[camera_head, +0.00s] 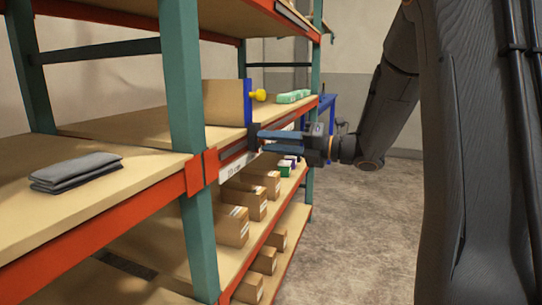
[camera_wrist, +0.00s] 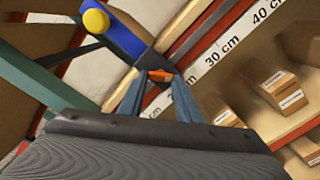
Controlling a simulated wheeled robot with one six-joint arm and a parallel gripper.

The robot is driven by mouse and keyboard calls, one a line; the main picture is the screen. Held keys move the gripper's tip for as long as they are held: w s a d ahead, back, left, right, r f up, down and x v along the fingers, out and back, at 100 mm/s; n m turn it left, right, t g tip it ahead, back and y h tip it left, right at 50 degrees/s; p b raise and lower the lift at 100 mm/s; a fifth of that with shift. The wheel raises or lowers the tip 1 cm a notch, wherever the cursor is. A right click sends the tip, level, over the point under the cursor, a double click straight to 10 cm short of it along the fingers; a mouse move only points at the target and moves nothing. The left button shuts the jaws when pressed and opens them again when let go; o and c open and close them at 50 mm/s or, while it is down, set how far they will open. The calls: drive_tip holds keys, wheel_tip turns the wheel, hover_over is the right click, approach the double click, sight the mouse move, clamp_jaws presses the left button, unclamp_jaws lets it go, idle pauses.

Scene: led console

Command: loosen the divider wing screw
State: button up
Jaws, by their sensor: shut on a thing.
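The divider is a tan panel (camera_head: 223,102) with a blue front upright (camera_head: 248,100) and a yellow knob (camera_head: 259,95), standing on the middle shelf. In the wrist view the blue upright (camera_wrist: 122,38) and yellow knob (camera_wrist: 96,21) show at upper left. A dark clamp (camera_head: 253,137) sits at the upright's foot on the shelf's front rail. My gripper (camera_head: 263,140) reaches in from the right, level with that rail. Its blue fingers (camera_wrist: 160,80) are shut on the orange wing screw (camera_wrist: 160,75). The screw is mostly hidden between the fingertips, so its turn angle is unclear.
A white centimetre scale (camera_wrist: 220,48) runs along the front rail. Cardboard boxes (camera_head: 231,225) stand on the shelf below. Green packs (camera_head: 293,97) lie right of the divider, folded grey cloth (camera_head: 76,172) on the left shelf. A teal post (camera_head: 182,90) stands left. The aisle floor (camera_head: 350,220) is clear.

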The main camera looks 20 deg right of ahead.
drive_tip(key=n+b, duration=0.2)
drive_tip(key=b, duration=0.1)
drive_tip(key=n+b, duration=0.2)
drive_tip(key=b, duration=0.2)
drive_tip(key=n+b, duration=0.2)
drive_tip(key=b, duration=0.2)
drive_tip(key=shift+w+f+n, duration=0.15)
drive_tip(key=shift+f+n, duration=0.15)
drive_tip(key=shift+n, duration=0.1)
drive_tip(key=n+b, duration=0.3)
drive_tip(key=b, duration=0.3)
drive_tip(key=shift+r+n+b, duration=0.15)
drive_tip(key=shift+n+b, duration=0.55)
drive_tip(key=shift+b, duration=0.35)
drive_tip(key=o, duration=1)
drive_tip(key=shift+o, duration=0.4)
drive_tip(key=shift+d, duration=0.15)
